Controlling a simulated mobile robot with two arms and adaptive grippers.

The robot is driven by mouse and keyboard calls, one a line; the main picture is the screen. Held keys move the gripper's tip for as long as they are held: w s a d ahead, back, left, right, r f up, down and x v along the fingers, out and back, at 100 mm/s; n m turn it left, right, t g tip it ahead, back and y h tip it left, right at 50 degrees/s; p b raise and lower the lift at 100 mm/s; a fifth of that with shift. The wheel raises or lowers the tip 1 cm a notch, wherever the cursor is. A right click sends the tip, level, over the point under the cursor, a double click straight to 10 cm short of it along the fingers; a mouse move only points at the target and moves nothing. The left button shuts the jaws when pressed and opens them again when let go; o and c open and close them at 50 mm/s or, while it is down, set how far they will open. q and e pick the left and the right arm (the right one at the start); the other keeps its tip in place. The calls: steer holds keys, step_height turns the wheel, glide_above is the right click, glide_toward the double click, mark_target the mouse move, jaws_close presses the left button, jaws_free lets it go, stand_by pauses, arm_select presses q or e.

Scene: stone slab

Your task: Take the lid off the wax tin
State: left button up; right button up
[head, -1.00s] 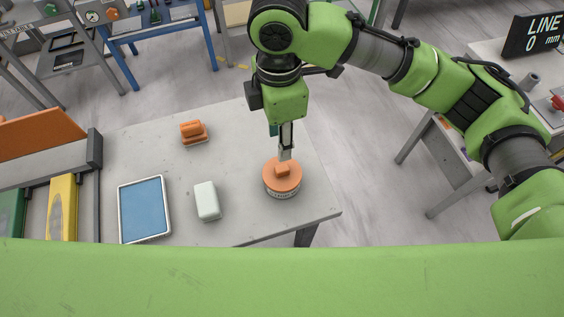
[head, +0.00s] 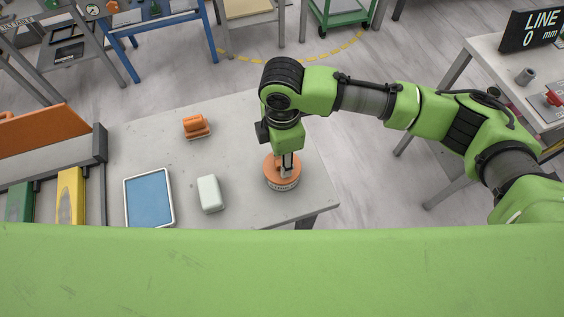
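The wax tin (head: 284,186) is round, with a pale, printed side, and stands upright near the right end of the slab. Its orange lid (head: 271,174) sits on top. My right gripper (head: 286,168) points down from above, with its fingers at the lid's raised middle knob, which they partly hide. Whether the fingers are closed on the knob is too small to tell. My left gripper is out of view.
The stone slab (head: 245,130) also bears a white block (head: 209,194), a blue pad in a white-rimmed tray (head: 149,200) and an orange-handled tool (head: 196,126). An orange panel (head: 45,145) stands at the left. The slab's far middle is clear.

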jaws_close()
steer(key=shift+r, duration=0.1)
